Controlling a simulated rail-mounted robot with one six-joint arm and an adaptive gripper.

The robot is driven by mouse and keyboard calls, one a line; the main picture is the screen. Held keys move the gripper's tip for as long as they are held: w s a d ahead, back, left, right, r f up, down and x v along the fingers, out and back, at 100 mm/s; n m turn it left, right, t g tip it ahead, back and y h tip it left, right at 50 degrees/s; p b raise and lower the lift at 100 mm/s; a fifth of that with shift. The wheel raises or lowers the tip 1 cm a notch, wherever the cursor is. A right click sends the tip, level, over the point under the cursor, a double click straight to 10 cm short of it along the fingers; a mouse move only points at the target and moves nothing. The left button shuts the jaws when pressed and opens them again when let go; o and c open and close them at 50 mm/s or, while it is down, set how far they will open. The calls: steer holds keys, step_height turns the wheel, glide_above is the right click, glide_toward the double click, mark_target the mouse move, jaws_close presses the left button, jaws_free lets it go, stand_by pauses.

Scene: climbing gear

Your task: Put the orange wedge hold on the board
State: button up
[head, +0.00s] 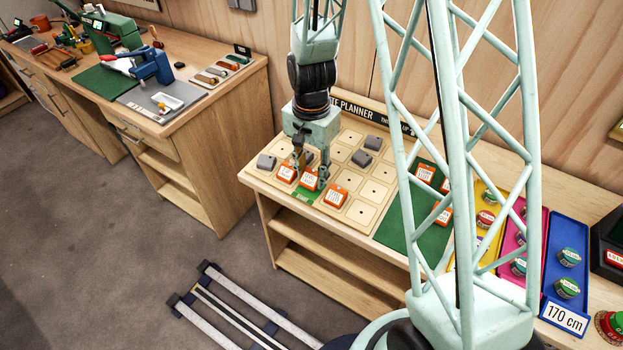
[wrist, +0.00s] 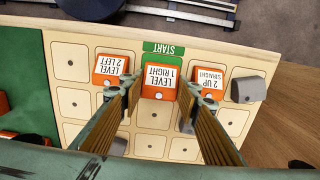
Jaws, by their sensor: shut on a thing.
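The board (head: 354,215) is a pale wooden panel with a grid of square cells and a green START strip (wrist: 163,47) at its near edge. My gripper (head: 310,171) is low over the near row, its fingers on either side of an orange wedge hold labelled "LEVEL 1 RIGHT" (wrist: 159,81). This hold is at the cell by START; whether it touches the board is unclear. Orange holds "LEVEL 2 LEFT" (wrist: 110,69) and "2 UP STRAIGHT" (wrist: 209,81) sit on the cells either side, close to the fingers.
Grey blocks (head: 266,161) (head: 373,143) occupy some board cells. A green mat (head: 404,221) right of the board carries more orange holds (head: 442,213). Yellow, pink and blue (head: 571,237) trays with round pieces lie further right. Several cells behind my gripper are bare.

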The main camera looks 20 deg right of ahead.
mark_target(312, 174)
steer(key=shift+f, duration=1.05)
steer(key=shift+f, duration=0.15)
steer(key=o, duration=0.6)
steer(key=shift+c, duration=0.2)
steer(key=shift+r+p, duration=0.6)
steer(key=shift+r, duration=5.55)
steer(key=shift+r, duration=0.1)
